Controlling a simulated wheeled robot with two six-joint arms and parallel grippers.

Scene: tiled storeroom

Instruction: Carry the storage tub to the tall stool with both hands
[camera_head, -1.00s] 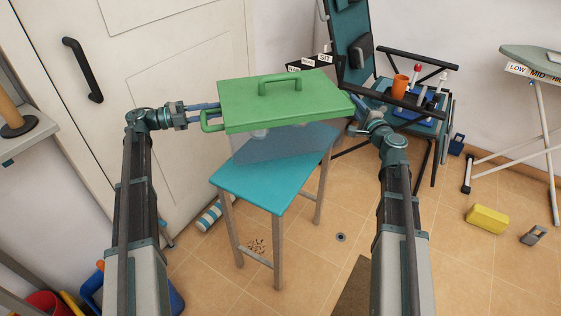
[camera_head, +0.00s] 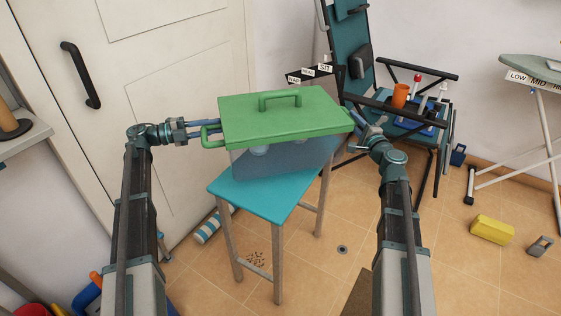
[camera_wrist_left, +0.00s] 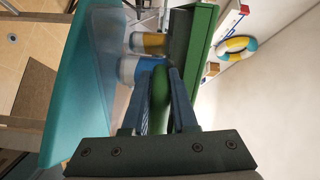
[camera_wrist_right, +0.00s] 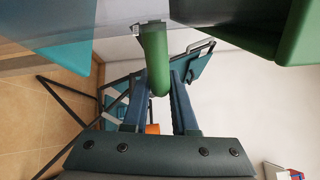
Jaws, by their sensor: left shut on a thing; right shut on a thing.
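The storage tub (camera_head: 262,163) has a see-through body and a green lid (camera_head: 285,118) with a handle on top. It is over the teal top of the tall stool (camera_head: 262,202) and looks about level. Whether its base touches the stool top I cannot tell. My left gripper (camera_head: 208,131) is shut on the green side handle (camera_wrist_left: 160,88) at the tub's left. My right gripper (camera_head: 358,125) is shut on the other side handle (camera_wrist_right: 155,62), at the right. Pale and blue items (camera_wrist_left: 148,42) show inside the tub.
A white door (camera_head: 130,90) stands behind at left. A teal reclining chair (camera_head: 345,45) with black armrests is behind at right, beside a dark labelled box (camera_head: 315,76). A striped roll (camera_head: 212,226) lies by the stool's legs. A yellow block (camera_head: 492,229) lies on the floor at right.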

